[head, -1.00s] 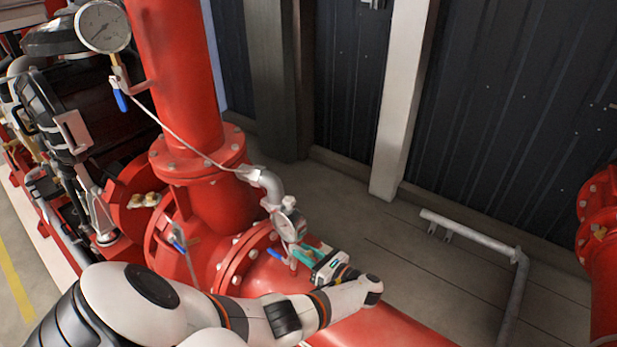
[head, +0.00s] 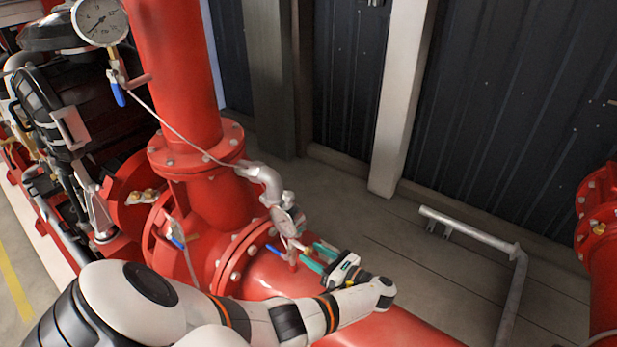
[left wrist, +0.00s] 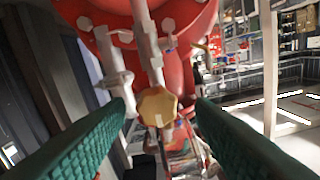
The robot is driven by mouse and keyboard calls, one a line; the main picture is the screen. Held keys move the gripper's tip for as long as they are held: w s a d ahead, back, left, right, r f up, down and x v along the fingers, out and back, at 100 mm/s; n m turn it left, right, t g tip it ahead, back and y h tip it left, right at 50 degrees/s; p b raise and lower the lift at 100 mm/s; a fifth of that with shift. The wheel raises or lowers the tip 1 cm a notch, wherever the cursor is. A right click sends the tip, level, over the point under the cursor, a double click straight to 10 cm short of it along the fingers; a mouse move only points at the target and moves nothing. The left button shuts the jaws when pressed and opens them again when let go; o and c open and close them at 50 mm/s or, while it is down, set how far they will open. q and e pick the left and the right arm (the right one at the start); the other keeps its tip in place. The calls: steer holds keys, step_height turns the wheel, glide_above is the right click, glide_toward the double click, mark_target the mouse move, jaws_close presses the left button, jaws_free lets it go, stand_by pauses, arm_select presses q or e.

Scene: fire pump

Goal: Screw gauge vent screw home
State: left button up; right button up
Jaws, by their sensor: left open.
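A brass-coloured, many-sided knob (left wrist: 157,106), which looks like the vent screw, shows between and beyond the fingertips. There is a visible gap on both sides of it. I cannot make out the knob clearly in the head view, nor how far it is screwed in. My right gripper is not in view.
A blue-handled valve (head: 277,252) sits just left of the fingers. A grey elbow pipe (head: 265,181) stands behind the gauge. A larger gauge (head: 100,21) is at upper left. The floor right of the gripper is open up to a low grey pipe (head: 470,232).

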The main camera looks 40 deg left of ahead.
arm_select(q)
steer(key=d+b, duration=0.1)
steer(key=d, duration=0.7)
steer(key=shift+w+d+r+b, duration=0.15)
steer(key=shift+w+d+b, duration=0.15)
steer(key=shift+w, duration=0.1)
steer(key=shift+a, duration=0.1)
